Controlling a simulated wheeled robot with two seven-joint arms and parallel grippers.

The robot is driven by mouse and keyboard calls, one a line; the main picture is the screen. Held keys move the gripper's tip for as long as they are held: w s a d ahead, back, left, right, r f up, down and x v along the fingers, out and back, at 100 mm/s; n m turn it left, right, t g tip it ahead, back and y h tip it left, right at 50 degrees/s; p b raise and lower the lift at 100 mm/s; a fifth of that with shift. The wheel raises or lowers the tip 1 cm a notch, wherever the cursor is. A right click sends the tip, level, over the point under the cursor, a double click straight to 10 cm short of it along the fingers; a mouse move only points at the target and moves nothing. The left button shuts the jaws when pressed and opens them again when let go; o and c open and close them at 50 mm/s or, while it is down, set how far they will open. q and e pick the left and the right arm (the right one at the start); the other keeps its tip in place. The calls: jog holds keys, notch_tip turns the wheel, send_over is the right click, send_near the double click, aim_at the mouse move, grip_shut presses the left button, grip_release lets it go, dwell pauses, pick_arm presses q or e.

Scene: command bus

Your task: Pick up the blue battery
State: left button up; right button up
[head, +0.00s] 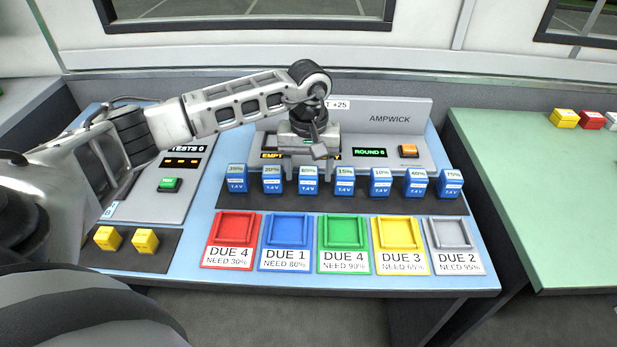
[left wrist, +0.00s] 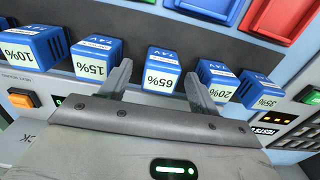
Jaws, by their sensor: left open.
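Several blue batteries with white percent labels stand in a row on a dark strip of the table. The third from the left, a blue battery marked 65% (head: 308,182), stands below my left gripper (head: 312,157). In the left wrist view the 65% battery (left wrist: 162,70) lies just beyond and between the fingertips of my left gripper (left wrist: 159,80). The gripper is open and empty, pointing down. Beside it stand the 20% battery (head: 272,181) and the 15% battery (head: 345,182). My right gripper is not in view.
In front lie red (head: 233,229), blue (head: 288,231), green (head: 344,232), yellow (head: 400,233) and grey (head: 454,233) trays with DUE labels. Behind the row is the AMPWICK console (head: 390,118) with an orange button (head: 408,150). A green table (head: 540,185) stands right, across a gap.

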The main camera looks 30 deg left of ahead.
pick_arm(q)
jog(key=shift+f, duration=0.65)
jog(key=c, duration=1.2)
jog(key=shift+o, duration=0.2)
jog(key=shift+r, duration=0.1)
